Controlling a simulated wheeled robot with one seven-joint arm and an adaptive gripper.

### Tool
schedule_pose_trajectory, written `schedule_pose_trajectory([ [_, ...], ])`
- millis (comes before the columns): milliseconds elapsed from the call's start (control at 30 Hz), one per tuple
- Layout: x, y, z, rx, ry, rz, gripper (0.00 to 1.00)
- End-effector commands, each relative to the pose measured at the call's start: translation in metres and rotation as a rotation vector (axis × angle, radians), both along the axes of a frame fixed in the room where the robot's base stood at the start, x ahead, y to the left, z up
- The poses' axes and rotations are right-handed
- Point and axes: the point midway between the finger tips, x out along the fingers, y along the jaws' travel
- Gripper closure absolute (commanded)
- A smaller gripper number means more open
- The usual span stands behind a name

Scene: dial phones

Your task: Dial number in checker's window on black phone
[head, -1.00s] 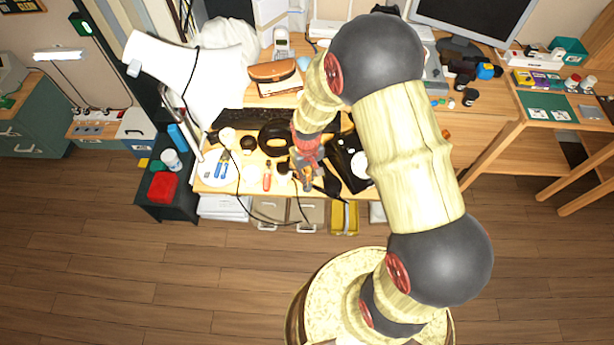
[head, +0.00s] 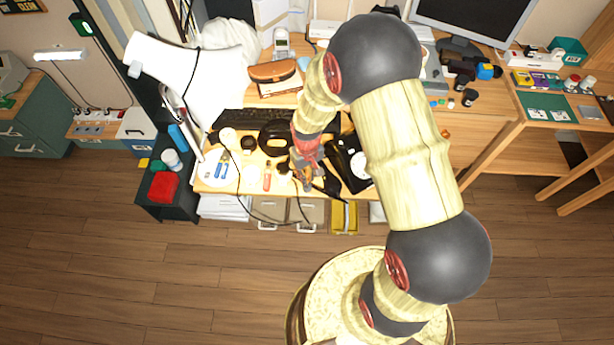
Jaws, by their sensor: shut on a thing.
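The black phone (head: 345,160) with a pale round dial (head: 361,163) sits on the wooden desk, right of my gripper and partly hidden by my arm. My gripper (head: 306,184) points down at the desk's front edge, just left of the phone. It is shut on a dark thing (head: 327,183) that looks like the phone's handset, though it is too small to be sure. The fingers are apart from the dial. I cannot make out a checker's window or any number in this view.
A black keyboard (head: 232,119), a black round item (head: 276,136), red-handled tool (head: 267,177) and white plate (head: 218,168) crowd the desk to the left. A cordless phone (head: 281,43) and brown case (head: 273,72) stand behind. A dark cable hangs over the front edge.

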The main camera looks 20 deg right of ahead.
Motion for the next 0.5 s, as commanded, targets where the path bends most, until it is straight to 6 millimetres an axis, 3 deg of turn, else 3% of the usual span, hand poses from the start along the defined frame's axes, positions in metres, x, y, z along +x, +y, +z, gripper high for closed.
schedule_pose_trajectory([
  [500,-0.0001,0.0000,-0.0092,0.000,0.000,0.000,1.00],
])
